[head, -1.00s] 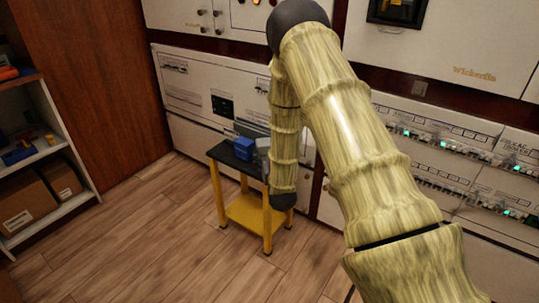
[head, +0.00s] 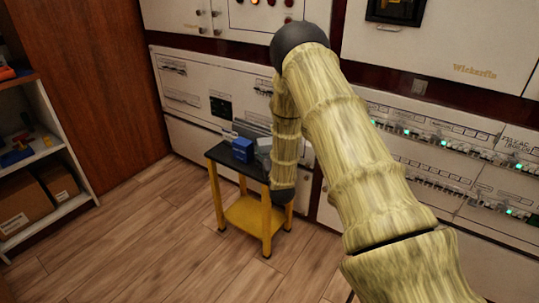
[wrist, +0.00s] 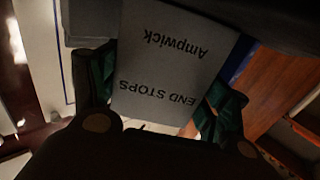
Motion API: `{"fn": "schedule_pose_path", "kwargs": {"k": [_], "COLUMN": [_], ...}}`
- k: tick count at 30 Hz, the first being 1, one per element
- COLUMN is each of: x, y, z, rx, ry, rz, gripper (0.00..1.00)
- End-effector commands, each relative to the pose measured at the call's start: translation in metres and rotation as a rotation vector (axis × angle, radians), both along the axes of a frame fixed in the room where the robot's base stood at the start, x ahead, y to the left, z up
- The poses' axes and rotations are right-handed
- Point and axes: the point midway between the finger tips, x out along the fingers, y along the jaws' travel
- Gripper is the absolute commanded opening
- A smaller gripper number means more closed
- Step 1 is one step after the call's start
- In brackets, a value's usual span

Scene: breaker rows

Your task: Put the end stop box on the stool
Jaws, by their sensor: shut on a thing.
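The end stop box (wrist: 165,65) is a grey box whose printed label, "END STOPS Ampwick", appears upside down in the wrist view. My gripper (wrist: 158,90) is shut on it, with one dark green finger at each side. In the head view my forearm hides the gripper. The stool (head: 228,155) has a black top and yellow legs with a yellow lower shelf. A grey shape (head: 264,147) shows over the right part of its top, beside my forearm; I cannot tell whether it is the held box or whether it touches the top.
A blue box (head: 243,150) stands on the stool top, next to the grey shape. White shelves (head: 62,208) with cartons and small items stand at the left. White breaker panels (head: 445,140) line the back wall. The wooden floor (head: 150,235) left of the stool is clear.

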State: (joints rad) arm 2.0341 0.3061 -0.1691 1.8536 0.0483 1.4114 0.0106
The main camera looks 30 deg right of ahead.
Motion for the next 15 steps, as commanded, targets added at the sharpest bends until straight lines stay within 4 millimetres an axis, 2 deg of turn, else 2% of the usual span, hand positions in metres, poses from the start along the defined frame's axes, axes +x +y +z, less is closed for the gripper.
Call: {"fn": "schedule_pose_path", "kwargs": {"k": [8,9,12,15], "x": [0.0002,0.0,-0.0001,-0.0001], "y": [0.0004,0.0003,0.0004,0.0003], "z": [-0.002,-0.0013,-0.0012,-0.0012], "rx": [0.0,0.0,0.0,0.0], "ry": [-0.001,0.0,0.0,0.0], "rz": [0.0,0.0,0.0,0.0], "gripper": [0.46,0.83,0.97,0.97]}}
